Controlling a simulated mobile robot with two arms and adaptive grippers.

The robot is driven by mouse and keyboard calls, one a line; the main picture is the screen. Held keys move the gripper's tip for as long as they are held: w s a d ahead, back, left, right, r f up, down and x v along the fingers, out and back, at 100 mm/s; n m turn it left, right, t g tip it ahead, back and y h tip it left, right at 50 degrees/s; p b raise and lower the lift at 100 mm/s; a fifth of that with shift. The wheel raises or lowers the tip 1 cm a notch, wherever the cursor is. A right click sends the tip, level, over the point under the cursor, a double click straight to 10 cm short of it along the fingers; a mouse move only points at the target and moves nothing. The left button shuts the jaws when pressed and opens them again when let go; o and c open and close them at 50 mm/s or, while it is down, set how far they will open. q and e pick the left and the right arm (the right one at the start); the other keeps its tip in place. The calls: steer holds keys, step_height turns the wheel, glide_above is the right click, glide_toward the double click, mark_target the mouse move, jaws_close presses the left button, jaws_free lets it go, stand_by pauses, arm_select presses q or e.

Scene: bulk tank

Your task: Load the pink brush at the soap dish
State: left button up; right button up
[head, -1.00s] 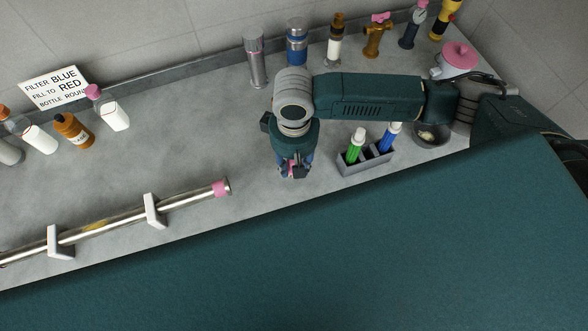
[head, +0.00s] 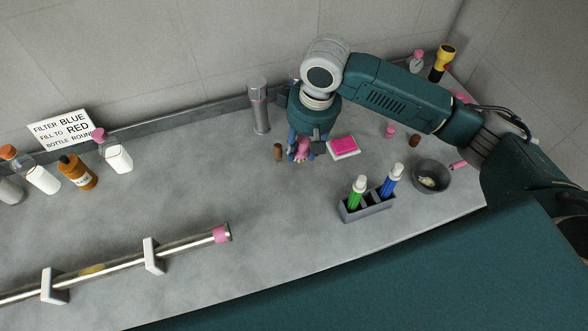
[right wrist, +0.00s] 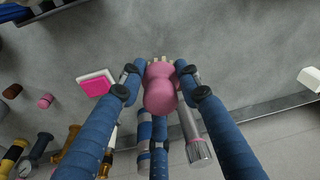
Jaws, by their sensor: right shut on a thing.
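My right gripper (head: 301,158) is shut on the pink brush (head: 303,150). In the right wrist view, the brush (right wrist: 161,90) shows as a rounded pink handle between the fingers (right wrist: 160,78), with pale bristles at its far end. The soap dish (head: 346,155) is a white tray with a bright pink block (head: 344,145) on it. It stands just right of the gripper in the head view and left of it in the right wrist view (right wrist: 108,75). The brush is apart from the dish. My left gripper is not in view.
A caddy (head: 366,212) with a green and a blue marker stands in front of the dish, with a dark bowl (head: 446,172) to its right. A brown stopper (head: 278,152) is left of the gripper. A metal cylinder (head: 259,108) stands near the wall. The counter's middle is clear.

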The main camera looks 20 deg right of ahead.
steer(key=w+d+f, duration=0.3)
steer(key=w+d, duration=0.2)
steer(key=d, duration=0.3)
steer(key=t+y+b, duration=0.1)
steer(key=t+b, duration=0.1)
steer(key=b, duration=0.4)
glide_above(344, 145)
steer(key=f, duration=0.8)
steer(key=shift+s+d+f, duration=0.1)
steer(key=shift+d+f, duration=0.2)
steer(key=shift+d, duration=0.05)
steer(key=shift+f, duration=0.55)
stand_by(1.1)
steer(key=shift+s+a+f+p, duration=0.1)
steer(key=shift+s+f+p, duration=0.25)
steer(key=shift+p, duration=0.3)
stand_by(1.9)
